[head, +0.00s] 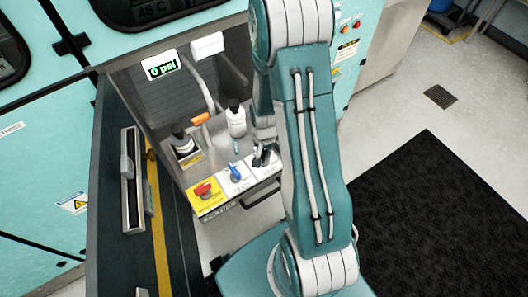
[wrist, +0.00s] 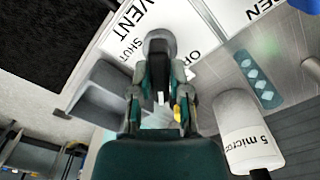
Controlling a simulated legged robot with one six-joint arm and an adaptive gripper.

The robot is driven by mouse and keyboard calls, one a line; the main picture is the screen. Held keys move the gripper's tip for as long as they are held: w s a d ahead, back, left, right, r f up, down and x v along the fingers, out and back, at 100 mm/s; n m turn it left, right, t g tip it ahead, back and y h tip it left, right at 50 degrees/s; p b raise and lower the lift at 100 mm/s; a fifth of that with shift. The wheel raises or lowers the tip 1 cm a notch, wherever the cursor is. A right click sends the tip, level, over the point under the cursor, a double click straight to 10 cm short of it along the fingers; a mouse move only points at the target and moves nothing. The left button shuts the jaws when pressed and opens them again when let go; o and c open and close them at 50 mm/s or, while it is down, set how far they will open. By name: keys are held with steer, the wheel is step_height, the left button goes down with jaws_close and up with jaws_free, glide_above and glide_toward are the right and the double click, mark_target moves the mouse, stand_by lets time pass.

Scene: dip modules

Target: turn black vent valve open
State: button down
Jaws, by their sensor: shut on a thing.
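The black vent valve (head: 260,158) is at the right end of a row of valves on the bench. In the wrist view its dark handle (wrist: 158,72) shows between my fingers, over a white plate marked VENT (wrist: 128,28), SHUT and a partly hidden word starting OP. My gripper (wrist: 160,85) is shut on it from above. In the head view my gripper (head: 264,138) is partly hidden by my own arm. The handle's exact angle is hard to tell.
A blue valve (head: 236,173) and a red valve (head: 203,189) on a yellow plate sit left of it. A white bottle (head: 237,122) and another bottle (head: 183,143) stand behind. A display (head: 163,69) reads 0 psi. An open dark door (head: 112,190) stands at left.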

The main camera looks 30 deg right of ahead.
mark_target(264, 152)
steer(key=n, duration=0.4)
steer(key=shift+n, duration=2.2)
steer(key=c, duration=0.6)
jaws_free()
step_height(264, 152, up, 12)
